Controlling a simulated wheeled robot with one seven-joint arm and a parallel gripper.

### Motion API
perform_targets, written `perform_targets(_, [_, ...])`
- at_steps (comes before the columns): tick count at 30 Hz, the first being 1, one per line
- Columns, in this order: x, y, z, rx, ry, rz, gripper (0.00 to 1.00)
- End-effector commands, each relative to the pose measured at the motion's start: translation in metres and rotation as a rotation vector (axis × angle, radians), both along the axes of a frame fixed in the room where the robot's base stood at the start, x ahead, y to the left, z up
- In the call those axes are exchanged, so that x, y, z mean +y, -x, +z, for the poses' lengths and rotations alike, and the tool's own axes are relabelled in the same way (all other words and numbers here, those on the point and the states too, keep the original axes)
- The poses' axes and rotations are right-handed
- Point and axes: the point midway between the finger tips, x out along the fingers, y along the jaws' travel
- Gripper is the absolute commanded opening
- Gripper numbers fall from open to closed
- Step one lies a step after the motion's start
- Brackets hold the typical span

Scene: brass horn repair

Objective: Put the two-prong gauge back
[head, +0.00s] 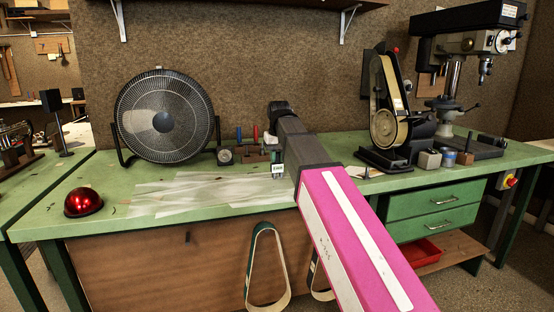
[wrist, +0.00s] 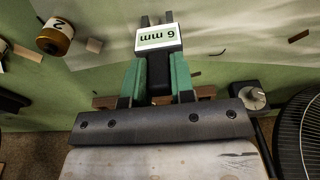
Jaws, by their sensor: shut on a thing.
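The two-prong gauge (wrist: 158,38) is black, with a white label reading "6 mm" and two dark prongs pointing to the top of the wrist view. My gripper (wrist: 157,70) is shut on it, one green finger on each side of its dark body. In the head view the gauge (head: 278,170) shows as a small white label below my gripper (head: 277,155), low over the green workbench (head: 330,195). My arm hides part of the bench there. I cannot tell whether the gauge touches the bench.
A brown wooden block (head: 250,155) with red and blue handled tools stands just left of my gripper. A round grey part (head: 225,156) and a large fan (head: 163,115) are further left. A belt sander (head: 388,115) stands right. The front left bench holds a red dome (head: 84,202).

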Motion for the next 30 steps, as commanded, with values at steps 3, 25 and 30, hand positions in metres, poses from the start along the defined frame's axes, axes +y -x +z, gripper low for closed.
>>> perform_targets(3, [0.0,0.0,-0.009,0.0,0.0,0.0,0.0])
perform_targets(25, [0.0,0.0,-0.009,-0.001,0.0,0.0,0.49])
perform_targets(30, [0.0,0.001,0.003,-0.002,-0.001,0.0,0.49])
